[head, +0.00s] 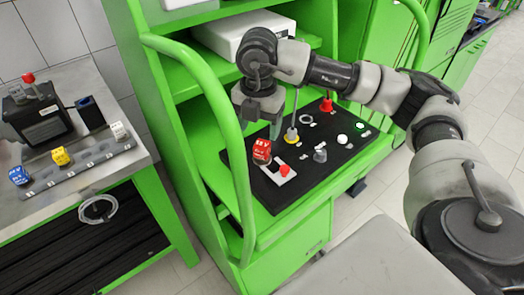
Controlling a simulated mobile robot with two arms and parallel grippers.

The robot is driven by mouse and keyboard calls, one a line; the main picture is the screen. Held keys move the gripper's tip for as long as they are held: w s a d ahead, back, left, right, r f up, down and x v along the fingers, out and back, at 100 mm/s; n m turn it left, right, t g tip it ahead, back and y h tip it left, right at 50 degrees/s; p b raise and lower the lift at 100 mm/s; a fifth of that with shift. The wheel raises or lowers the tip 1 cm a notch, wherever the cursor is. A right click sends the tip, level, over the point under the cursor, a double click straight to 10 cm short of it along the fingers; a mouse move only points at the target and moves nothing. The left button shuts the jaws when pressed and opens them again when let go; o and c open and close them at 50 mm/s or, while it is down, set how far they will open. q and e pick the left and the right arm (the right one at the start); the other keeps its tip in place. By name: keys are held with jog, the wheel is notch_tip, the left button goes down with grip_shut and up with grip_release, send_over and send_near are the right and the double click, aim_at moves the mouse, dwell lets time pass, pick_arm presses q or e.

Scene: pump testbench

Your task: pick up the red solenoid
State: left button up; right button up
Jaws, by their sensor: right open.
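The red solenoid (262,150) is a small red block with white lettering. It stands at the left part of the black panel (268,198) on the green bench. My right gripper (260,122) comes in from the right and points down. It is open and appears empty, above the red solenoid in the picture; the exact gap between them cannot be told. My left gripper is not in view.
A green handrail (243,185) rises at left. Blue (18,175), yellow (61,156) and white (119,131) blocks sit on the left table.

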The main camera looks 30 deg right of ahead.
aim_at(262, 143)
jog(key=f, duration=0.1)
jog(key=f+p, duration=0.1)
jog(key=f, duration=0.3)
jog(key=shift+s+d+f+p, duration=0.25)
jog(key=shift+s+p, duration=0.15)
jog(key=shift+f, duration=0.25)
jog(key=c, duration=1.1)
